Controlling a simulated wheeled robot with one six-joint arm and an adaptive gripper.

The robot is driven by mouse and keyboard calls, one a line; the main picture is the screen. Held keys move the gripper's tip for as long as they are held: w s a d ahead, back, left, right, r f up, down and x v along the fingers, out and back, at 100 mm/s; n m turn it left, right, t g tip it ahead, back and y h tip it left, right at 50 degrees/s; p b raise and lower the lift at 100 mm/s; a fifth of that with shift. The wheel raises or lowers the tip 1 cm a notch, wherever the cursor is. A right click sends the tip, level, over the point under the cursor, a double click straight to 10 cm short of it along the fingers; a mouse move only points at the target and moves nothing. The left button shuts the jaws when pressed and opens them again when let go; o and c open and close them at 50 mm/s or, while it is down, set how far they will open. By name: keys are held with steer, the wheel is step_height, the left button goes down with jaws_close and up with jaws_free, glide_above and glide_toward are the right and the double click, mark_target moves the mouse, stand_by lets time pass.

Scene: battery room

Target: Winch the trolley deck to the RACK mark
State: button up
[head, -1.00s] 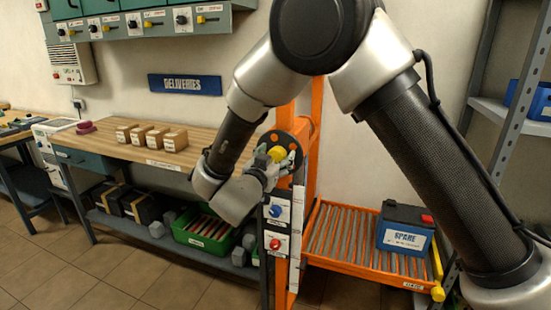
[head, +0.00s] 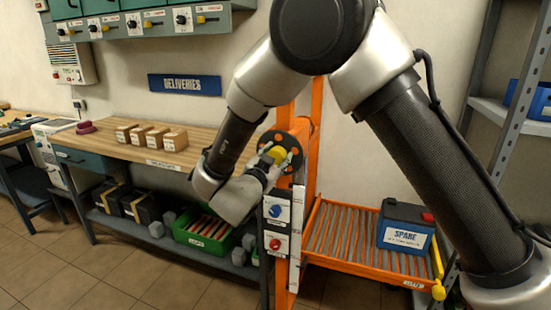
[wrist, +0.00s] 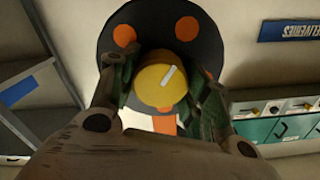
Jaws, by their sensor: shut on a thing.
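The winch is a dark disc (head: 291,140) with orange spots and a yellow central knob (head: 278,155), on an orange upright. My gripper (head: 268,163) is shut on the yellow knob. In the wrist view, its fingers (wrist: 165,90) stand on both sides of the knob (wrist: 160,82), which has a white line across its face. The orange trolley deck (head: 340,262), with grey rollers, is at the lower right and carries a blue SPARE battery (head: 405,236). A white strip (head: 297,225) runs down the upright. I cannot read a RACK mark.
A panel with a blue knob (head: 274,211) and a red button (head: 275,244) is below the winch. A wooden bench (head: 105,150) with small boxes stands left, a green crate (head: 203,238) below it. Grey shelving (head: 500,110) is at the right. A yellow handle (head: 438,291) sticks out beside the deck.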

steer(key=m, duration=0.4)
steer(key=shift+m, duration=2.2)
steer(key=shift+f, duration=0.1)
steer(key=o, duration=1)
steer(key=shift+s, duration=0.15)
steer(key=v, duration=1.1)
steer(key=shift+s, duration=0.4)
steer(key=shift+m, duration=0.3)
